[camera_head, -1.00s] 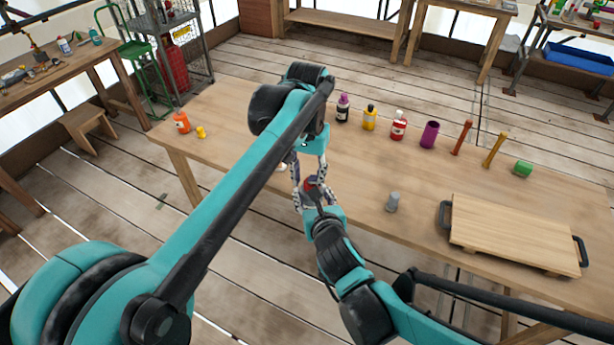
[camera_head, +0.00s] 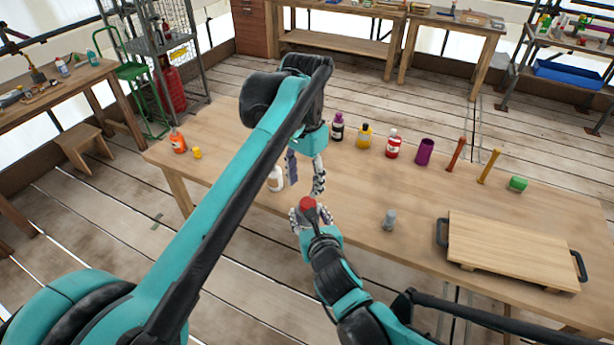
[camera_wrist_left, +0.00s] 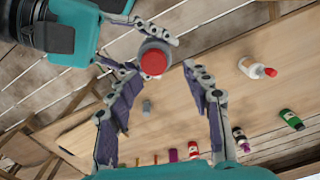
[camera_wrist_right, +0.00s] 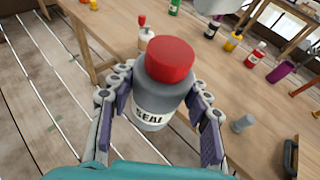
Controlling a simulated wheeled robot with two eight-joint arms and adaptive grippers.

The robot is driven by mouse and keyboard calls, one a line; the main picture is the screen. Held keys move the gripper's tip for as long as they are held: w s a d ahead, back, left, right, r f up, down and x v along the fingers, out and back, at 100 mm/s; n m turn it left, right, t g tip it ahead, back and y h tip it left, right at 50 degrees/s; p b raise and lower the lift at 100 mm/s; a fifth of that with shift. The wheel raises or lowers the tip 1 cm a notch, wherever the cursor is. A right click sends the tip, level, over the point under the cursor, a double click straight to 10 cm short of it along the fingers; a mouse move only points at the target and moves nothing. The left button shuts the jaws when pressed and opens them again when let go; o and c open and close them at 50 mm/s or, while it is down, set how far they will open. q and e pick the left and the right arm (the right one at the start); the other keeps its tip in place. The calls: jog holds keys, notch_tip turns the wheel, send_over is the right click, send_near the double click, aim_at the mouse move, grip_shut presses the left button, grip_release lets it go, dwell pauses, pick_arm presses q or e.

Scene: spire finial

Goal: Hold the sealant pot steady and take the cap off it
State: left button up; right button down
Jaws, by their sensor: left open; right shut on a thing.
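The sealant pot is a grey jar with a label reading SEAL and a red cap (camera_head: 308,203) on top. In the right wrist view the grey pot (camera_wrist_right: 164,95) stands between the fingers of my right gripper (camera_wrist_right: 160,112), which is shut on its body. My left gripper (camera_head: 305,178) is open and empty, just above and behind the cap in the head view. In the left wrist view the cap (camera_wrist_left: 153,63) shows near the open fingertips, with no finger seen gripping it. The pot's lower part is hidden in the head view.
A white bottle with a red tip (camera_head: 276,179) stands close behind the grippers. A small grey piece (camera_head: 389,220) is to the right, and a wooden board with black handles (camera_head: 515,245) lies further right. Several bottles and sticks line the table's far side.

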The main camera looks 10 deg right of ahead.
aim_at(308, 202)
pick_arm(q)
jog(key=m, duration=0.2)
jog(key=r+m, duration=0.1)
jog(key=m, duration=0.1)
jog(key=shift+s+d+r+m, duration=0.1)
jog(key=shift+s+d+m, duration=0.1)
jog(key=shift+m, duration=0.1)
jog(key=m, duration=0.2)
jog(key=r+m, duration=0.1)
jog(key=m, duration=0.2)
jog(key=shift+s+d+r, duration=0.1)
jog(key=shift+d+r, duration=0.05)
jog(key=shift+d, duration=0.05)
jog(key=shift+f+m, duration=0.45)
jog(key=shift+m, duration=0.05)
notch_tip(308, 202, down, 7)
jog(key=shift+f, duration=0.1)
jog(key=shift+c, duration=0.2)
grip_shut()
